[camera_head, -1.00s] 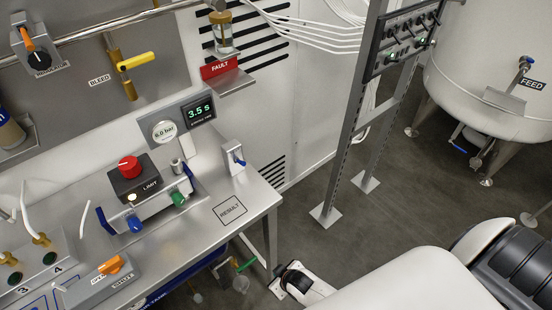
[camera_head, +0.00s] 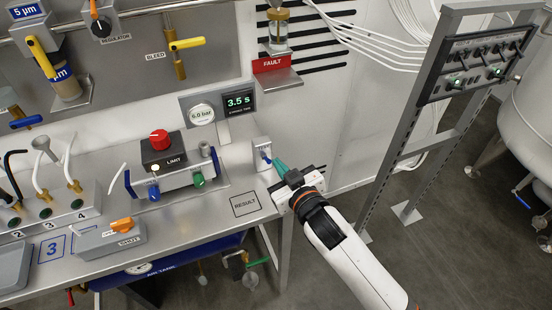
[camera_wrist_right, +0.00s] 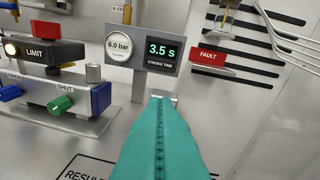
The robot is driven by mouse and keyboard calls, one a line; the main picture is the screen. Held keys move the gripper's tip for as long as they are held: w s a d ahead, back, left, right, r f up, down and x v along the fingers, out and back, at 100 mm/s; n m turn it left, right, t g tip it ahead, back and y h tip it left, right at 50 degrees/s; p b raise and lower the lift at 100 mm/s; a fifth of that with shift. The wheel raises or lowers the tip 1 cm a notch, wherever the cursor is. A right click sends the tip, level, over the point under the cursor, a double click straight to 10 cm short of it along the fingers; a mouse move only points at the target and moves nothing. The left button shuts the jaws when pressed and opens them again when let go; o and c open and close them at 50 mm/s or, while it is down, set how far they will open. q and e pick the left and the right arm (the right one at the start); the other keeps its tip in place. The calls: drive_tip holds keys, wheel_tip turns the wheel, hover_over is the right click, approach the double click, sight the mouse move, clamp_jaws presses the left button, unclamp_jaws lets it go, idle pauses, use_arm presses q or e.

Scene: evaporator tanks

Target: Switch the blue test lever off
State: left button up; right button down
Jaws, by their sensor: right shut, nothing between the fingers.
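A small grey switch box (camera_head: 261,150) stands at the back right corner of the bench, against the wall. A blue lever (camera_head: 265,156) sits on its front; its exact tilt is too small to tell. My right gripper (camera_head: 276,163) has teal fingers, shut and empty, with the tips just right of the blue lever. Whether they touch it I cannot tell. In the right wrist view the shut fingers (camera_wrist_right: 160,105) cover nearly all of the box, leaving a grey edge at their tips; the lever is hidden there. My left gripper is out of view.
Left of the box stands a valve unit with a red knob (camera_head: 159,138), a LIMIT label and a green knob (camera_head: 198,180). Behind are a gauge (camera_head: 202,115) and a display reading 3.5 s (camera_head: 239,102). A FAULT shelf (camera_head: 277,81) juts above. The RESULT square (camera_head: 245,203) is bare.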

sight(261, 147)
drive_tip(key=shift+a, duration=0.1)
drive_tip(key=w+a+f, duration=0.1)
drive_tip(key=w, duration=0.1)
drive_tip(key=w+f+p, duration=0.1)
drive_tip(key=w, duration=0.2)
drive_tip(key=w+a+f+p, duration=0.1)
drive_tip(key=w+f, duration=0.1)
drive_tip(key=w, duration=0.1)
drive_tip(key=shift+w+a+f, duration=0.1)
drive_tip(key=shift+a, duration=0.25)
drive_tip(key=shift+s+d+f, duration=0.25)
drive_tip(key=shift+s+f, duration=0.05)
drive_tip(key=shift+f, duration=0.15)
